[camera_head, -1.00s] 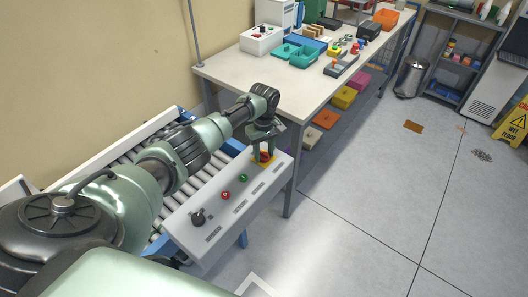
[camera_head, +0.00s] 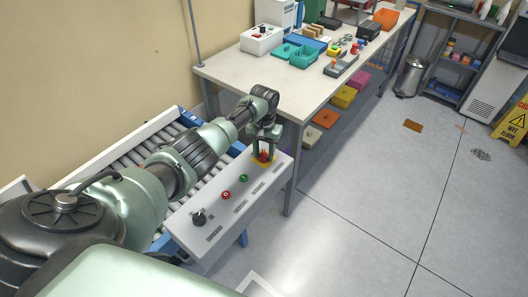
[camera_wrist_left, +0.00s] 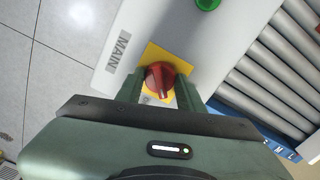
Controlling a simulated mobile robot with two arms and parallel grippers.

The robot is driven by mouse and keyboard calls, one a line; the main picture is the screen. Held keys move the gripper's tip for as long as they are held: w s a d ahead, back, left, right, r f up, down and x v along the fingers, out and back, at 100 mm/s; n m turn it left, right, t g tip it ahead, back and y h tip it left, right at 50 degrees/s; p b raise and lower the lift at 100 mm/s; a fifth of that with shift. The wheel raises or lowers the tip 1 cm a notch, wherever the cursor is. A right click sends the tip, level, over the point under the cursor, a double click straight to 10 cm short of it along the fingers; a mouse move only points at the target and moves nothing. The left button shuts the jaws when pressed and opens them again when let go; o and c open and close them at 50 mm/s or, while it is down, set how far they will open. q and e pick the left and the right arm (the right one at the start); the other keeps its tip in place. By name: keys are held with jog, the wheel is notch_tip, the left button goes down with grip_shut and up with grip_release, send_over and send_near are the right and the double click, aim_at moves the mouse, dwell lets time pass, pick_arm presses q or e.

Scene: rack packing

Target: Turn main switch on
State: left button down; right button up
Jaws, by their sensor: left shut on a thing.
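The main switch is a red rotary knob (camera_wrist_left: 159,80) on a yellow plate (camera_wrist_left: 150,54), beside a label reading MAIN in the left wrist view. In the head view the red knob (camera_head: 263,157) sits at the far right end of the white control panel (camera_head: 211,242). My left gripper (camera_head: 264,152) reaches down over it. In the left wrist view its two fingers (camera_wrist_left: 159,92) are shut on the red knob, one on each side. The knob's handle looks slanted relative to the plate there. My right gripper is not in view.
The panel also carries a green button (camera_head: 243,178), a red button (camera_head: 226,195) and a black selector (camera_head: 199,218). A roller conveyor (camera_head: 118,165) lies behind it. A long table (camera_head: 240,72) with bins stands beyond. The floor at right is mostly clear.

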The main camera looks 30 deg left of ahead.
aim_at(264, 154)
pick_arm(q)
jog(key=m, duration=0.4)
jog(key=shift+m, duration=2.1)
jog(key=c, duration=0.9)
grip_release()
jog(key=shift+r, duration=0.1)
notch_tip(264, 154, up, 8)
jog(key=shift+f+b, duration=0.2)
jog(key=shift+b, duration=0.35)
